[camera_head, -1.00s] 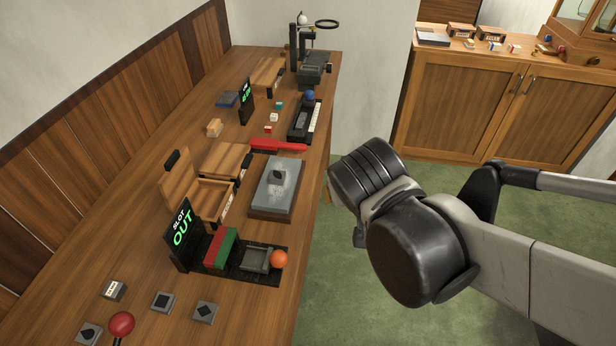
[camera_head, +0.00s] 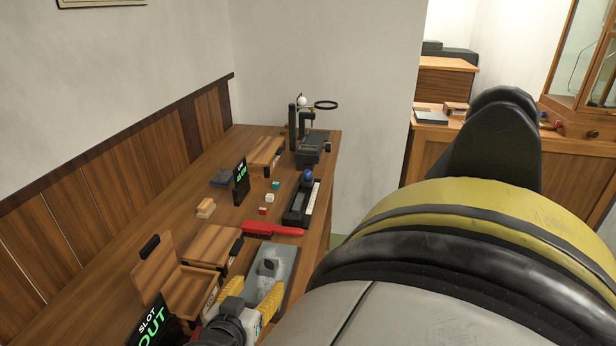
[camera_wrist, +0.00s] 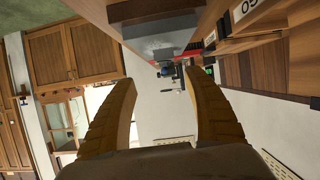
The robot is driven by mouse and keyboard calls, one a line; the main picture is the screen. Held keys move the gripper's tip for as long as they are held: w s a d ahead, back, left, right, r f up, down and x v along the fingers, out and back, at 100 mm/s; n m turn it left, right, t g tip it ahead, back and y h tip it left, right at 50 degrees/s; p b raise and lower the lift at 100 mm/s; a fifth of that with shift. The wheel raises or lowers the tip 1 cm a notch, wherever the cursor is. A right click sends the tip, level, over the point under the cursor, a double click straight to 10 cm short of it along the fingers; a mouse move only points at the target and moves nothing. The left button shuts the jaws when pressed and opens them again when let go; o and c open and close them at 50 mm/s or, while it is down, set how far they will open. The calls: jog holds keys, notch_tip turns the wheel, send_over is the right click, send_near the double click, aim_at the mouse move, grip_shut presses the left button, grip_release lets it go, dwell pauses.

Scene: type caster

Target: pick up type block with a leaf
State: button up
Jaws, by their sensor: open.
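My gripper (camera_head: 256,286) has yellow fingers and is open and empty. In the head view it is low in the picture, in front of a grey slab (camera_head: 283,258) on the bench. It also shows in the wrist view (camera_wrist: 158,80), fingers spread with nothing between them. A small grey block (camera_head: 268,266) stands on the slab, beyond the fingers. I cannot make out a leaf on it. The small marked blocks at the bench's near end are outside the present head view, so no leaf mark can be seen now.
The wooden bench (camera_head: 150,235) runs along the left wall. A red-handled brush (camera_head: 272,229) lies beyond the slab. My arm fills the lower right.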

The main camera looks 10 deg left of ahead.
aim_at(267, 269)
jog(key=b+x, duration=0.1)
jog(key=x, duration=0.4)
jog(key=shift+s+a+f, duration=0.1)
jog(key=shift+f, duration=0.05)
jog(key=b+x, duration=0.1)
jog(key=x, duration=0.1)
jog(key=b+x, duration=0.1)
jog(key=x, duration=0.1)
jog(key=a+b+x, duration=0.1)
jog(key=shift+w+d+f, duration=0.1)
jog(key=shift+w+f, duration=0.2)
jog(key=shift+w, duration=0.05)
jog(key=shift+r, duration=0.1)
grip_shut()
